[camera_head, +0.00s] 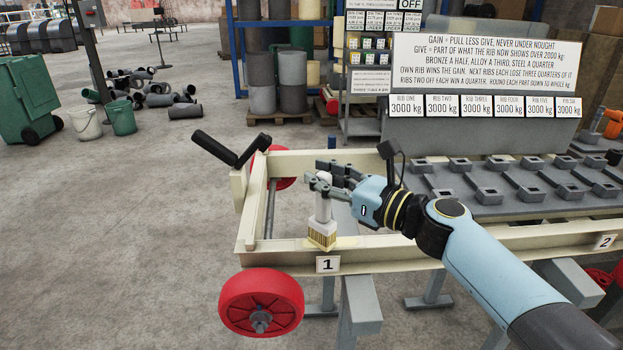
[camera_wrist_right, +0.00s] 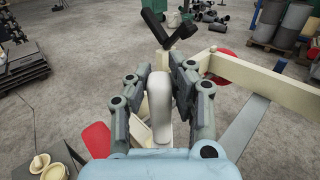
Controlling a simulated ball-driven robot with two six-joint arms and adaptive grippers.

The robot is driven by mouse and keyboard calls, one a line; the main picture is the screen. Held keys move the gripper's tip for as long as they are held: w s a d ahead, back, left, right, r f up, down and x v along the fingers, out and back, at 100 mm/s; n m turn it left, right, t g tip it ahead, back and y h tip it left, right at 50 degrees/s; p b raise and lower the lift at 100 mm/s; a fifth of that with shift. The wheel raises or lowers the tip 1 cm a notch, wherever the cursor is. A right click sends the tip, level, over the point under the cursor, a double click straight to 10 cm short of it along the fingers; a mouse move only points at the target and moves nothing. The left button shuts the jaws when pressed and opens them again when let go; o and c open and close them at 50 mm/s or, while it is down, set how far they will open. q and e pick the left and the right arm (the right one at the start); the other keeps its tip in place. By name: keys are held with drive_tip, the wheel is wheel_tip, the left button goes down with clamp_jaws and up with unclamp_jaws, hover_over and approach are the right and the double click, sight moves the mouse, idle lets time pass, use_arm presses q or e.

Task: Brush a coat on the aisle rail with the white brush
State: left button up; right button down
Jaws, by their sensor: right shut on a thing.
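The white brush (camera_head: 323,212) has a white handle and yellowish bristles and stands nearly upright, bristles down. My right gripper (camera_head: 322,184) is shut on its upper handle. The handle (camera_wrist_right: 186,85) also shows between the fingers in the right wrist view. The bristles are at the top of the cream front rail (camera_head: 420,247), just above the tag marked 1, and appear to touch it. My left gripper is not in view.
A red wheel (camera_head: 262,302) and a black crank handle (camera_head: 215,149) are at the frame's left end. Grey ribbed plates (camera_head: 510,185) lie on the right, below a white sign (camera_head: 487,62). Green bins, buckets and pipes stand further left. The floor at left front is clear.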

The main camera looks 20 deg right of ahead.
drive_tip(key=s+d+b, duration=0.1)
drive_tip(key=d, duration=0.5)
drive_tip(key=shift+s+b, duration=0.4)
drive_tip(key=shift+s, duration=0.1)
idle(0.4)
drive_tip(key=shift+s+a, duration=0.1)
drive_tip(key=shift+s, duration=0.25)
drive_tip(key=shift+w+a+p, duration=0.2)
drive_tip(key=shift+a+p, duration=0.15)
drive_tip(key=shift+a, duration=0.35)
drive_tip(key=shift+w+a+p, duration=0.25)
drive_tip(key=shift+a+p, duration=0.05)
drive_tip(key=shift+a, duration=0.45)
drive_tip(key=shift+w+a+p, duration=0.2)
drive_tip(key=shift+a+p, duration=0.15)
drive_tip(key=shift+a, duration=0.35)
drive_tip(key=shift+w+a+p, duration=0.15)
drive_tip(key=shift+w+a, duration=0.1)
drive_tip(key=shift+a, duration=0.55)
drive_tip(key=shift+w+a+p, duration=0.2)
drive_tip(key=shift+a, duration=0.65)
drive_tip(key=shift+w+a+p, duration=0.15)
drive_tip(key=shift+w+a, duration=0.1)
drive_tip(key=shift+a, duration=0.55)
